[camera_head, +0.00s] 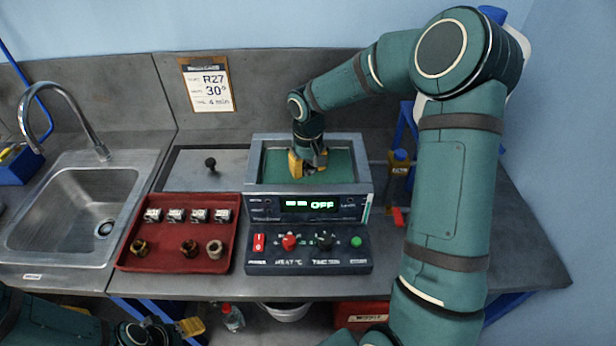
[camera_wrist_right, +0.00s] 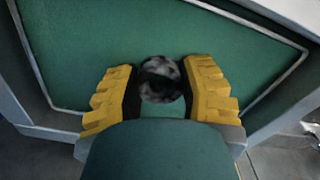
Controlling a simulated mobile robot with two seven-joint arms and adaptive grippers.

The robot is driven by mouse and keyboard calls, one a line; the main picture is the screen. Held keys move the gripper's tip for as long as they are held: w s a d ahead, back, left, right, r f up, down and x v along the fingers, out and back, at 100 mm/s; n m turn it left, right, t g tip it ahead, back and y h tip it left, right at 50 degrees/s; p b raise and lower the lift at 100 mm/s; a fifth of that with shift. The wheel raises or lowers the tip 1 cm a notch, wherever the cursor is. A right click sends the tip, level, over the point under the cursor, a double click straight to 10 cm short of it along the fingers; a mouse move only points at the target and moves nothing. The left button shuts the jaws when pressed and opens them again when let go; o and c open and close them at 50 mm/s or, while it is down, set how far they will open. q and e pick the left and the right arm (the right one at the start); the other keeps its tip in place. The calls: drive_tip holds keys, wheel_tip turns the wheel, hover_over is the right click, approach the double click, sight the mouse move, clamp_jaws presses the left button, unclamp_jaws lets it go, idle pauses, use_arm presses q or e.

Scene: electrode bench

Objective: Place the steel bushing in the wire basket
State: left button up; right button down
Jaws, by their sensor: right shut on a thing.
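My right gripper (camera_head: 310,170) is over the open bath (camera_head: 252,166) with its green inside, fingers pointing down. In the right wrist view, its yellow fingers (camera_wrist_right: 162,88) are shut on a round, mottled grey piece with a dark middle (camera_wrist_right: 158,66), which looks like the steel bushing. In the head view the fingers hide this piece. A thin pale line (camera_wrist_right: 48,92) runs around the green area; I cannot tell whether it is the wire basket's rim. No basket mesh shows clearly. My left gripper (camera_head: 178,328) is low at the bottom left, partly seen, away from the bath.
A red tray (camera_head: 165,262) left of the bath holds several small metal blocks and three ring-like parts in brass, copper and tan. A control panel (camera_head: 308,262) is in front of the bath, its display reading OFF. A grey lid with a black knob (camera_head: 210,163) lies behind the tray.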

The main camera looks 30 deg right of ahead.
sight(308, 177)
drive_tip(key=shift+f, duration=1.7)
drive_tip(key=c, duration=0.6)
unclamp_jaws()
drive_tip(key=shift+f, duration=0.15)
wheel_tip(308, 177, up, 12)
drive_tip(key=shift+r+p, duration=0.2)
drive_tip(key=shift+p, duration=0.15)
drive_tip(key=shift+s, duration=0.1)
